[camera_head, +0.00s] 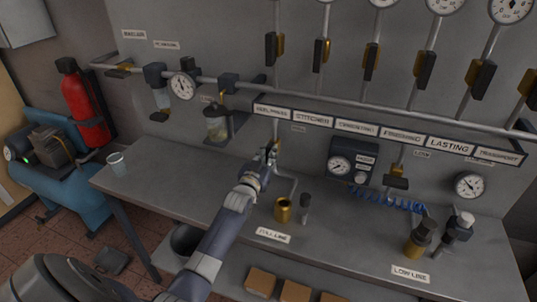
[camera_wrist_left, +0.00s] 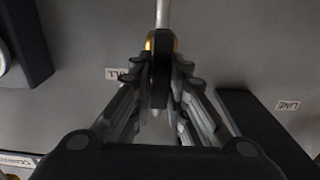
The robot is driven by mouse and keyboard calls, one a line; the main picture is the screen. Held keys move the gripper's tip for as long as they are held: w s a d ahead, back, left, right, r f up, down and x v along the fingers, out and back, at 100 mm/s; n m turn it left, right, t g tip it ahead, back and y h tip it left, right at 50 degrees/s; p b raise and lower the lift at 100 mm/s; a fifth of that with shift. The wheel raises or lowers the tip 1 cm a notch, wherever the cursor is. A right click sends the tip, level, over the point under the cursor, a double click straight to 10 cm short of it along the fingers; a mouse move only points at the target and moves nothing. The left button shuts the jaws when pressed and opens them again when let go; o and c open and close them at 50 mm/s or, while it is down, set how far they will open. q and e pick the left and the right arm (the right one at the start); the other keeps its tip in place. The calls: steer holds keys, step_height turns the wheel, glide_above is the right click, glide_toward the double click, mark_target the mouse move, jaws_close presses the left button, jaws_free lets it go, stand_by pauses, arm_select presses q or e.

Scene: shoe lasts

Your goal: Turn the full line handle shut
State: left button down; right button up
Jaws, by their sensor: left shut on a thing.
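The full line handle is a dark lever on a brass valve, on a thin pipe that drops from the long wall pipe. My left gripper (camera_head: 269,154) is at this valve (camera_head: 277,146) in the head view. In the left wrist view the dark handle (camera_wrist_left: 161,75) stands between the fingers of my left gripper (camera_wrist_left: 160,95), which are closed on it. The handle looks about in line with the pipe (camera_wrist_left: 162,14). Brass shows behind it. The fingers hide much of the handle in the head view. My right gripper is not in view.
Below stands a bench (camera_head: 145,189) with a brass cup (camera_head: 283,209) near a "FULL LINE" label (camera_head: 274,235). To the right are a gauge box (camera_head: 352,160), another valve (camera_head: 397,178) and a blue coiled hose (camera_head: 385,201). A jar (camera_head: 216,126) hangs to the left.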

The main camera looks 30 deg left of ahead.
arm_select(q)
steer(key=shift+m, duration=0.3)
steer(key=m, duration=0.3)
steer(key=shift+d, duration=0.1)
steer(key=m, duration=0.2)
steer(key=m+b, duration=0.1)
steer(key=m, duration=0.1)
steer(key=shift+w+d+f, duration=0.1)
steer(key=shift+d+f, duration=0.05)
steer(key=m, duration=0.3)
steer(key=m+b, duration=0.1)
steer(key=m, duration=0.1)
steer(key=shift+d+f+m, duration=0.15)
steer(key=shift+f+m, duration=0.05)
steer(key=shift+m, duration=0.2)
steer(key=m+b, duration=0.1)
steer(key=m, duration=0.3)
steer(key=shift+f, duration=0.1)
steer(key=shift+m, duration=0.3)
steer(key=c, duration=1.6)
jaws_free()
steer(key=shift+o, duration=0.2)
